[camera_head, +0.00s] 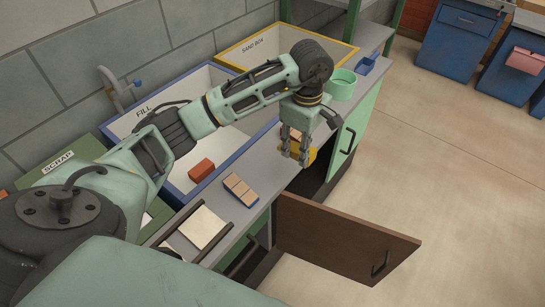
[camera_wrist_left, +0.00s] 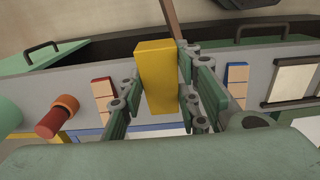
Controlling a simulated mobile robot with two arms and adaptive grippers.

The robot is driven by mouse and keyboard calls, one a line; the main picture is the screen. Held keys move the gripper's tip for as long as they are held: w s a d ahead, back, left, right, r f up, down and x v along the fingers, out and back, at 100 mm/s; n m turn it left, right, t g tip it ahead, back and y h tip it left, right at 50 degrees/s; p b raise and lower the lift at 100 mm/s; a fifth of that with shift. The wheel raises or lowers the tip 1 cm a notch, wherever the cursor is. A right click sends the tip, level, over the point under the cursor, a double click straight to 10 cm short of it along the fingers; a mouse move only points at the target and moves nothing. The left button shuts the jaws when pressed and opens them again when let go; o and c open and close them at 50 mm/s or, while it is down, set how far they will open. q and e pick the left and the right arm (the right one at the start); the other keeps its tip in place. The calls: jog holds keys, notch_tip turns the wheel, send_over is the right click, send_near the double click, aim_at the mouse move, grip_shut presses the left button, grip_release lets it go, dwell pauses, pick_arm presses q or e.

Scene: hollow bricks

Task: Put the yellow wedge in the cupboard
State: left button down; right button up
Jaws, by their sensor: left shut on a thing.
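My left gripper (camera_head: 295,160) is shut on the yellow wedge (camera_head: 312,156) at the front edge of the grey counter. In the left wrist view the wedge (camera_wrist_left: 156,75) is a tall yellow block between the fingers (camera_wrist_left: 160,105). The fingers hide part of it in the head view. Below the counter the cupboard shows a dark opening (camera_head: 312,181), with its brown door (camera_head: 335,240) swung outward. The wedge is above and by this opening, outside it. My right gripper is not in view.
On the counter lie a tan-topped piece (camera_head: 240,189) and a white sheet (camera_head: 201,227). A red brick (camera_head: 201,169) is in the FILL box (camera_head: 150,118). The floor to the right is clear beyond the door.

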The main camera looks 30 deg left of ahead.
pick_arm(q)
jog(key=p, duration=0.2)
send_over(273, 165)
jog(key=f, duration=0.4)
jog(key=shift+d, duration=0.35)
jog(key=shift+a+f, duration=0.45)
notch_tip(273, 165, down, 4)
jog(key=shift+r+p, duration=0.1)
jog(key=shift+p, duration=0.4)
jog(key=shift+w, duration=0.1)
jog(key=shift+f, duration=0.25)
jog(key=c, duration=1.3)
grip_release()
jog(key=shift+r, duration=0.1)
